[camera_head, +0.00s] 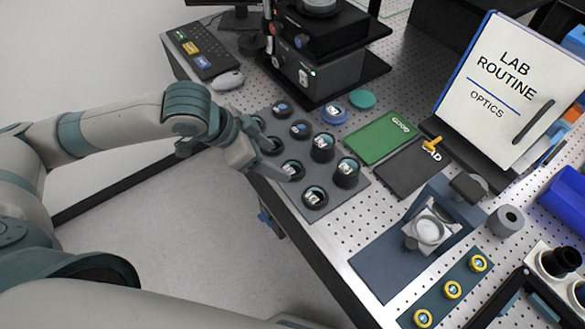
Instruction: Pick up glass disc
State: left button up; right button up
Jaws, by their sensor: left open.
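Several round black holders with pale, glassy discs inside stand on a dark grey mat (352,193) at the table's left edge. One glass disc (315,197) sits in the front holder, and another glass disc (347,166) sits in a taller holder to its right. I cannot tell which disc the task means. My left gripper (279,161) is open above the mat's left part, its fingers near the left-hand holders and partly covering them. I see nothing held between its fingers. My right gripper is not in view.
A green pad (383,137) and a black pad (413,168) lie right of the mat. A blue angled stand (385,262) carries a round clear optic (430,231). A black instrument (322,65) stands behind. A keyboard (203,52) and mouse (228,80) lie at the back left.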

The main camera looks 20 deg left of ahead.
aim_at(291, 168)
pick_arm(q)
jog(key=shift+x, duration=1.05)
jog(key=shift+w+d+f+p, duration=0.1)
jog(key=shift+w+f+p, duration=0.1)
jog(key=shift+f+p, duration=0.25)
jog(key=x, duration=0.1)
jog(key=p+x, duration=0.1)
jog(key=x, duration=0.1)
jog(key=shift+w, duration=0.25)
jog(key=shift+w+d+f, duration=0.1)
jog(key=shift+w+f, duration=0.1)
jog(key=shift+f, duration=0.35)
jog(key=c, duration=1.2)
